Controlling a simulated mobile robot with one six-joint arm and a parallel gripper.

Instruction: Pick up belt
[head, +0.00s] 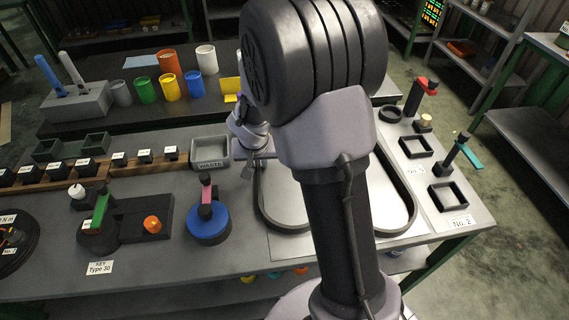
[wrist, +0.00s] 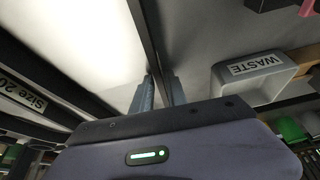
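The belt (head: 258,199) is a thin dark loop standing on edge around a pale plate on the table; my arm hides part of it. In the wrist view, its dark strip (wrist: 153,35) runs down between my fingers. My gripper (head: 247,170) is low at the loop's left side in the head view. In the wrist view, my gripper (wrist: 160,82) has its two blue-grey fingers close together, one on each side of the strip, and looks shut on it. The belt appears to be still at table level.
A grey WASTE bin (head: 210,151) stands close left of my gripper. A blue round base (head: 208,224) with an upright post stands nearer the front. Black square trays (head: 447,195) lie at right. Coloured cups (head: 169,87) stand on the back shelf.

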